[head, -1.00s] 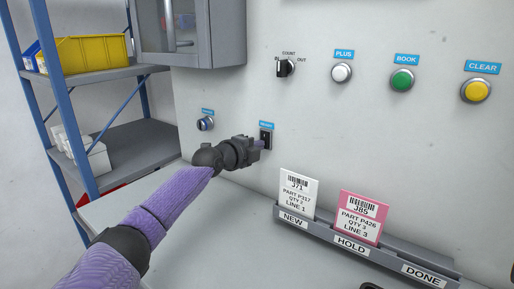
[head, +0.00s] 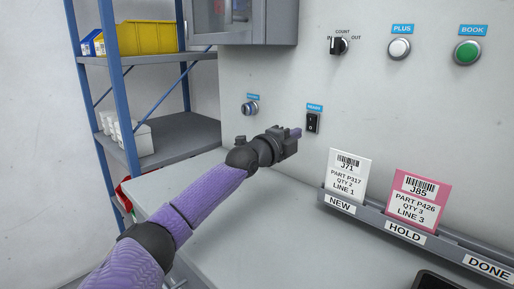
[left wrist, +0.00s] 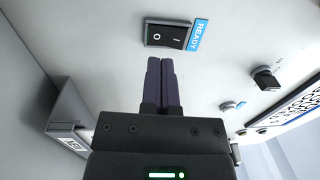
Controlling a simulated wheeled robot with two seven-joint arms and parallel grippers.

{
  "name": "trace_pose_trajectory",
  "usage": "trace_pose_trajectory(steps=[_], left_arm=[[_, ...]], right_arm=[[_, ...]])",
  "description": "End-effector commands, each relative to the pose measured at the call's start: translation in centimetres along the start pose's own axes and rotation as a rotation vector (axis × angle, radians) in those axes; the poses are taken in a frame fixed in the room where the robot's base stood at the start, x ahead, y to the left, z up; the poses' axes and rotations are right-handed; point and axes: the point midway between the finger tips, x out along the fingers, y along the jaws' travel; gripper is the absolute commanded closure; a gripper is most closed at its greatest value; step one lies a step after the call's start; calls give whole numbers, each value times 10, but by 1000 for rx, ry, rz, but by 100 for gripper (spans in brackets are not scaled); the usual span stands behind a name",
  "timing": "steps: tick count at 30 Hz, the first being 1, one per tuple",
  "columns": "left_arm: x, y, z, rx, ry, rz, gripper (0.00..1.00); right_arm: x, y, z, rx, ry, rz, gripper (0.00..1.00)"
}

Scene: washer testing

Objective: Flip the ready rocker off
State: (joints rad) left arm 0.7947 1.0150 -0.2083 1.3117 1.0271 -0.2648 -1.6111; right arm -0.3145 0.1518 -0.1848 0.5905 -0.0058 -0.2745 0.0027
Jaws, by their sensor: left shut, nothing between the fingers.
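The ready rocker (head: 313,123) is a small black switch on the pale wall panel, below a blue READY label (head: 315,107). In the left wrist view the rocker (left wrist: 168,35) shows its O and I marks, with the READY label (left wrist: 198,35) beside it. My left gripper (head: 297,133) is just left of the rocker and apart from it in the head view. In the left wrist view its fingers (left wrist: 161,62) are together and empty, pointing at the rocker with a gap. My right gripper is not in view.
A knob (head: 250,108) is on the panel left of the rocker. A selector (head: 338,46), a white PLUS button (head: 399,49) and a green BOOK button (head: 467,52) are above right. A card rack (head: 370,221) holds a white card (head: 347,175) and a pink card (head: 418,198). Shelving (head: 180,135) stands left.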

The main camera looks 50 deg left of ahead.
Motion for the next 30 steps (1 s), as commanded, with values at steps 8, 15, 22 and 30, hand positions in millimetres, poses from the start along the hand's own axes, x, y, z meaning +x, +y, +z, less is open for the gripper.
trace_pose_trajectory(steps=[8, 15, 22, 30], left_arm=[[-36, 0, 0, 1, 2, 4, 100], [-75, 0, 0, 1, 2, 2, 100], [-97, 2, 0, -1, 1, 1, 100], [-100, 4, 1, 1, 0, 0, 100]], right_arm=[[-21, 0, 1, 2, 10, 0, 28], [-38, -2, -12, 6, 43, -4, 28], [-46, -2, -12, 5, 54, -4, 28], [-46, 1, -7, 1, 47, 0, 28]])
